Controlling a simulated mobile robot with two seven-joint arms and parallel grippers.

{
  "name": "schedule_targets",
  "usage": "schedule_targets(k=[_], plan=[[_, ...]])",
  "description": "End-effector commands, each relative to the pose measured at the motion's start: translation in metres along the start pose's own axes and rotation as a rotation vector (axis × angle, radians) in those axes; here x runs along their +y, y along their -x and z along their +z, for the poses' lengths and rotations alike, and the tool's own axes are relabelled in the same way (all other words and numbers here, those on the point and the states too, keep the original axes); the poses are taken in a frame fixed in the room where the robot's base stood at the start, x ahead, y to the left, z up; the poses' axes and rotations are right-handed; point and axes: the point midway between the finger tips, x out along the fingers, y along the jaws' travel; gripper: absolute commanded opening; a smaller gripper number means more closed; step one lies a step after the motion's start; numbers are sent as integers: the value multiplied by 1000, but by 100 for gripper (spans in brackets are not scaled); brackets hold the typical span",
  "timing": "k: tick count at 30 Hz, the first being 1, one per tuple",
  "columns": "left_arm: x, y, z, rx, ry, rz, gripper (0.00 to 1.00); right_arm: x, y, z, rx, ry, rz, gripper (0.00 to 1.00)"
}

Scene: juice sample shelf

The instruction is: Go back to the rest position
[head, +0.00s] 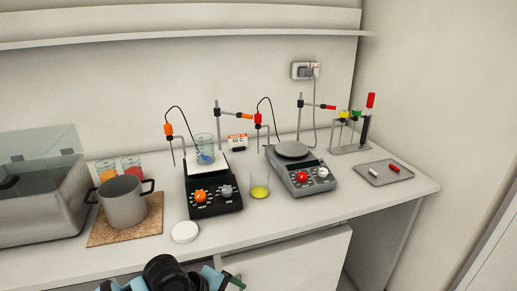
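Dark and light-blue parts of my own arm show at the bottom edge, left of centre, below the front edge of the white bench (300,222). They are cut off by the frame, and whether the gripper's fingers are open or shut does not show. No second gripper is in view. On the bench, a black hot plate (212,203) carries a glass beaker (204,149) with something blue in it. A grey balance-like stirrer (303,179) with a round plate stands to its right. A beaker with yellow liquid (259,187) stands between them.
A grey pot (123,205) stands on a cork mat (105,234), with two glasses of orange and red behind it. A rack (350,148) and a tray (378,179) with small bars are at right. A white lid (185,232) lies near the front edge.

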Motion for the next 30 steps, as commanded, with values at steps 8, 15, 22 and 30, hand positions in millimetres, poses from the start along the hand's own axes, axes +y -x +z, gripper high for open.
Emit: schedule_targets(k=[8, 15, 22, 30], plan=[[51, -41, -17, 48, 478, -181, 87, 1, 2, -6, 11, 4, 2, 82], [109, -57, -16, 51, 889, -323, 87, 3, 3, -12, 21, 8, 3, 82], [184, -56, -12, 15, 1254, -454, 87, 3, 3, -17, 30, 10, 5, 82], [286, -33, -12, -66, 1595, -602, 87, 4, 4, -22, 41, 12, 6, 82]])
